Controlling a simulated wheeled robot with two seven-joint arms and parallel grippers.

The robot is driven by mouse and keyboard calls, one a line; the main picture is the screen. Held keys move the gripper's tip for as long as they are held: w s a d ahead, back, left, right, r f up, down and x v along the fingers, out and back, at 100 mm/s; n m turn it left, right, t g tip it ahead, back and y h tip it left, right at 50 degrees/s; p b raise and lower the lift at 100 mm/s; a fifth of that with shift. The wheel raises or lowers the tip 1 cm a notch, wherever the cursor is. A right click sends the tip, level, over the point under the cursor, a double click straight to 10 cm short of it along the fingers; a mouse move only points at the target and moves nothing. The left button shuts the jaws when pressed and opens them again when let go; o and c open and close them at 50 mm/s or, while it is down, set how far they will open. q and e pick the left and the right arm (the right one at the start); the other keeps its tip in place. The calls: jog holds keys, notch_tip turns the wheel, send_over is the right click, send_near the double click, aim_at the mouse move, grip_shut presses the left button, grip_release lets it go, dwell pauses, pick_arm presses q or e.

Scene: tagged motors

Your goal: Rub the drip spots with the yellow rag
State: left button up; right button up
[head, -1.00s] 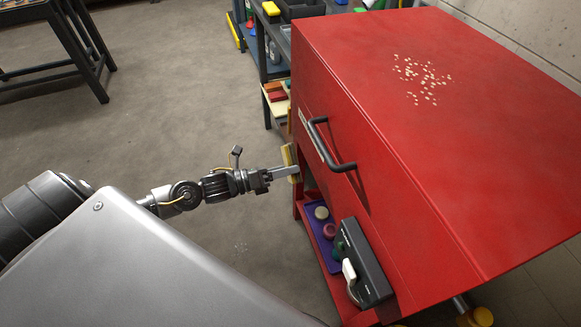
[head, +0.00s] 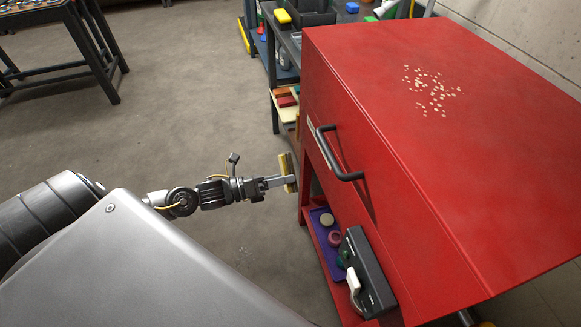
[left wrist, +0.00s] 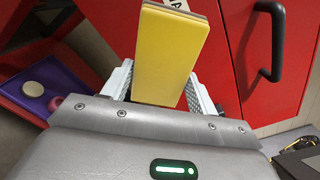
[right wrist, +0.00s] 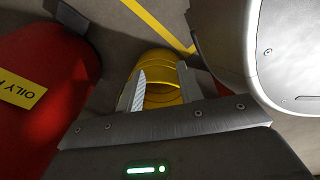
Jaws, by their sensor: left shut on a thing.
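The drip spots (head: 433,90) are a cluster of pale flecks on the sloping red top (head: 470,150) of a large red cabinet or hood. My left gripper (head: 282,180) is shut on the yellow rag (head: 288,172), which looks like a flat, stiff pad. In the left wrist view the rag (left wrist: 172,50) stands up between the fingers, with a grey-brown layer at its edge. The rag is left of the red front, below and away from the spots. My right gripper (right wrist: 162,88) shows only in the right wrist view, open and empty.
A black handle (head: 335,155) juts from the red front near the rag. Below it are a purple tray (head: 322,228) and a black case (head: 368,272). A cluttered bench (head: 285,35) stands behind. A yellow ringed object (right wrist: 163,75) lies beyond my right fingers.

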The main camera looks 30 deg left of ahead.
aim_at(324, 169)
jog(key=shift+s, duration=0.1)
pick_arm(q)
jog(key=shift+b+x, duration=0.7)
jog(key=shift+x, duration=2.65)
pick_arm(e)
jog(key=shift+w+a+r, duration=0.15)
jog(key=shift+w+a, duration=0.2)
jog(key=shift+w, duration=0.3)
jog(key=shift+w+a+r, duration=0.15)
jog(key=shift+w+a, duration=0.15)
jog(key=shift+w, duration=0.35)
pick_arm(q)
jog(key=shift+x, duration=1)
pick_arm(e)
jog(key=shift+f, duration=0.25)
